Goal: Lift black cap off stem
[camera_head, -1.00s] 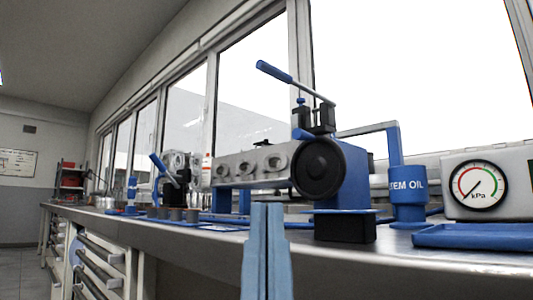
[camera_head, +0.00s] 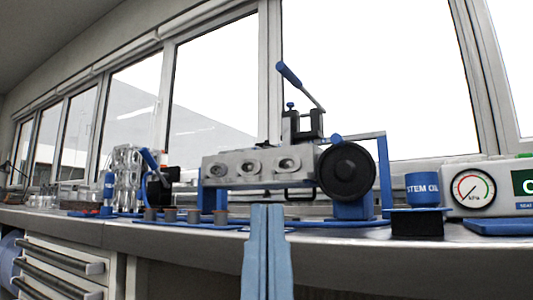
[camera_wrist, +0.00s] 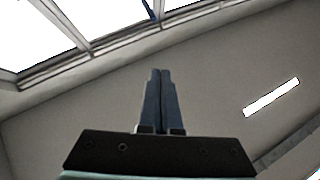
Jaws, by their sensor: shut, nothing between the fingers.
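My gripper (camera_head: 266,208) points up at the bottom middle of the head view, in front of the bench, its two blue-grey fingers together. In the wrist view the fingers (camera_wrist: 158,72) are shut and empty against the ceiling. The grey cylinder head (camera_head: 258,167) stands on the bench behind my gripper, on a blue stand, with several round ports facing me. A large black disc (camera_head: 347,172) is at its right end. A black fixture with a blue-handled lever (camera_head: 289,75) stands on top. I cannot make out a separate black cap on a stem.
Several small grey cylinders (camera_head: 168,215) stand on the bench at left. A blue STEM OIL container (camera_head: 422,190), black block (camera_head: 417,224) and pressure gauge (camera_head: 473,188) are at right. The bench's front edge (camera_head: 190,238) runs across. Drawers (camera_head: 55,265) are below left.

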